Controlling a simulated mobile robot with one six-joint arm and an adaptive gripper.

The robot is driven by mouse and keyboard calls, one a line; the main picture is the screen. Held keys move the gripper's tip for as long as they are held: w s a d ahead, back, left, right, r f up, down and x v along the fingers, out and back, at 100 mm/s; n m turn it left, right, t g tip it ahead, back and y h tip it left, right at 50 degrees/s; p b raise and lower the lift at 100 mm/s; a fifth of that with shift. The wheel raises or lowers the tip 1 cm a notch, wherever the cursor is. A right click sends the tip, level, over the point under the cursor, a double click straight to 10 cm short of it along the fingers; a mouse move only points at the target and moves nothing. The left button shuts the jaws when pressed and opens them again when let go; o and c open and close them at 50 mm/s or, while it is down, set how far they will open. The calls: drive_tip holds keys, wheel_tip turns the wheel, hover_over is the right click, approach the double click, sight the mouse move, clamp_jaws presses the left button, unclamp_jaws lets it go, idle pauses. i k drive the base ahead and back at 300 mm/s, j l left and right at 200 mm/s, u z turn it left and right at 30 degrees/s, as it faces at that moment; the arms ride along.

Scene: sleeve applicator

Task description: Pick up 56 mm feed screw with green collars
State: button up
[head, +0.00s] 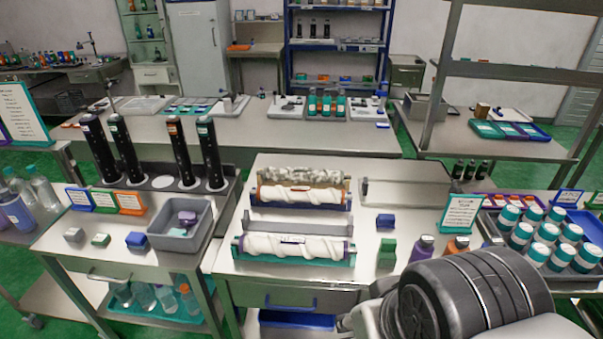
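Two white spiral feed screws lie sideways on the middle table. The nearer feed screw (293,246) rests in a teal-green cradle (292,260); green shows at its left end and purple near its right end. The farther feed screw (300,195) lies behind it, with orange and blue on its mount. The collar colours are too small to tell surely, and I cannot read the 56 mm size on either. My arm shows as a large dark rounded link at the bottom right, in front of the table. My gripper is not in view.
Several dark upright cylinders (126,150) stand in a rack on the left table, beside a grey bin (181,228). Small blue (385,221) and green (388,252) blocks sit right of the screws. A bare metal tray (405,193) lies behind.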

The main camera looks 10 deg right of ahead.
sight(298, 175)
drive_tip(key=i+j+z, duration=0.2)
drive_tip(key=i+j, duration=0.15)
drive_tip(key=j, duration=0.25)
drive_tip(key=i+j+z, duration=0.1)
drive_tip(key=j, duration=0.25)
drive_tip(key=i+j+z, duration=0.1)
drive_tip(key=i+j, duration=0.25)
drive_tip(key=j, duration=0.35)
drive_tip(key=i+j+z, duration=0.15)
drive_tip(key=j, duration=0.2)
